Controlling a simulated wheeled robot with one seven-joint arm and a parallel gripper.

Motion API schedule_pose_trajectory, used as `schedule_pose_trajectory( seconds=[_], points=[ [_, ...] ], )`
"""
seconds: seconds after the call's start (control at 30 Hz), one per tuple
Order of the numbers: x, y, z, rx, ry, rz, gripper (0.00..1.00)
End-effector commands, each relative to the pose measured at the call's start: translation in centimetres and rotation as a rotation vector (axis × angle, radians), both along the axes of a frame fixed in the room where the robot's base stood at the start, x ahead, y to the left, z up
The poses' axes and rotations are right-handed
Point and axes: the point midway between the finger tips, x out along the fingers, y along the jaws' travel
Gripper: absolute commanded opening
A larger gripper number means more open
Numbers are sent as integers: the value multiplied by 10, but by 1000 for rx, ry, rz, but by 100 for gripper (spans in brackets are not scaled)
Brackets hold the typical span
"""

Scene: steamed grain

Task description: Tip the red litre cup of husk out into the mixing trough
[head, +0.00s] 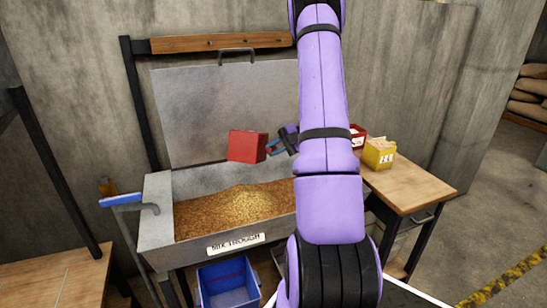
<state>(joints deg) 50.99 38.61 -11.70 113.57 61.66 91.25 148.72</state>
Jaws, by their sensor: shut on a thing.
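The red cup (247,146) is in the air over the mixing trough (153,210), toward its back. My gripper (279,146), partly hidden behind my arm, is shut on the cup at its right side. The cup looks tilted, and I cannot see into it. The trough is a grey metal box labelled "MIX TROUGH" with its lid raised behind. Brown grain fills its bottom, with a paler yellowish heap (252,203) in the middle below the cup.
A wooden side table (413,187) at the right holds a yellow box (379,153) and a red container (357,135) partly behind my arm. A blue bin (228,282) stands below the trough's front. A blue-handled tool (122,200) is at the trough's left.

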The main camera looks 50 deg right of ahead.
Motion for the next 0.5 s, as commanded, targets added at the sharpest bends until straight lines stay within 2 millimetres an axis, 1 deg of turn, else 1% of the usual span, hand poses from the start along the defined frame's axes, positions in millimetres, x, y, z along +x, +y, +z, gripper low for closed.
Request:
schedule_pose_trajectory(
  seconds=[0.07, 0.17, 0.4, 0.5],
  points=[
    [0, 0, 3, -11, -4, 0, 0],
    [0, 1, 6, -95, -36, 0, 0],
    [0, 2, 12, -437, -165, 1, 0],
    [0, 1, 13, -545, -205, 0, 0]
  ],
)
